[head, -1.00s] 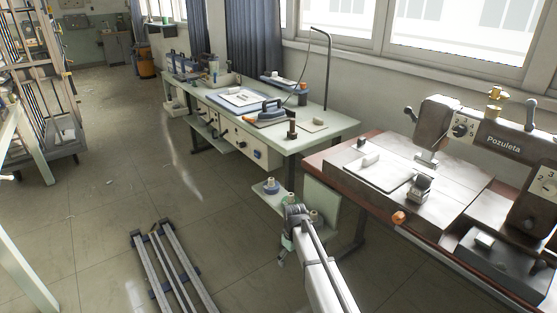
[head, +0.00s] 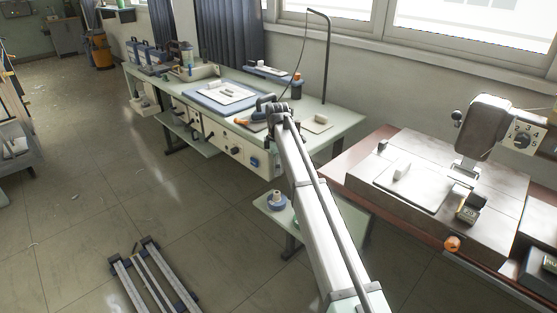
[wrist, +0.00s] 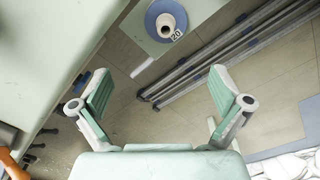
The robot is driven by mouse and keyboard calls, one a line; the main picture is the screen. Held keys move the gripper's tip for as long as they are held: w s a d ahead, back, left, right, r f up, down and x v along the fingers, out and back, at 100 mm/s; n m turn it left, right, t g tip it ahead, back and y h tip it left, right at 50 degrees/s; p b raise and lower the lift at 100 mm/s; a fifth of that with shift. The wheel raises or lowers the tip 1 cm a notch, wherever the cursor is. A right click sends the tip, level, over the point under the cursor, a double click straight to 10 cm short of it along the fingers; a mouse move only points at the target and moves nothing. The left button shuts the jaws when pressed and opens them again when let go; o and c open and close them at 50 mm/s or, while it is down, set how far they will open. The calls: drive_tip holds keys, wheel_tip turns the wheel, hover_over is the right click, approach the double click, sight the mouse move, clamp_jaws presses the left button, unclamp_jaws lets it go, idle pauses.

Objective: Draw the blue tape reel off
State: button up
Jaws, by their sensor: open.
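The blue tape reel (head: 276,201) lies flat on a low pale green shelf (head: 268,212) between the two benches, with a white core in its middle. In the wrist view the blue reel (wrist: 166,21) shows at the top centre, near a corner of the pale shelf, with a dark number mark beside its core. My gripper (wrist: 161,90) is open and empty, its two green-padded fingers wide apart. The reel appears beyond the fingertips, not between them. In the head view my arm reaches up past the shelf's right side, and its end is in front of the green bench.
The green bench (head: 345,120) holds a blue mat and tools. The red-edged machine table (head: 335,168) stands to the right. Metal rails (head: 150,280) lie on the floor at lower left. A small blue knob-like part (wrist: 82,82) shows by my left finger. Open floor lies left.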

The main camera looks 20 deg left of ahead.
sight(277, 198)
drive_tip(key=shift+n, duration=0.7)
drive_tip(key=f, duration=1.7)
drive_tip(key=shift+s+d+f+b, duration=0.15)
drive_tip(key=shift+d+f+b, duration=0.05)
drive_tip(key=shift+b, duration=0.1)
drive_tip(key=shift+r, duration=0.1)
drive_tip(key=c, duration=1)
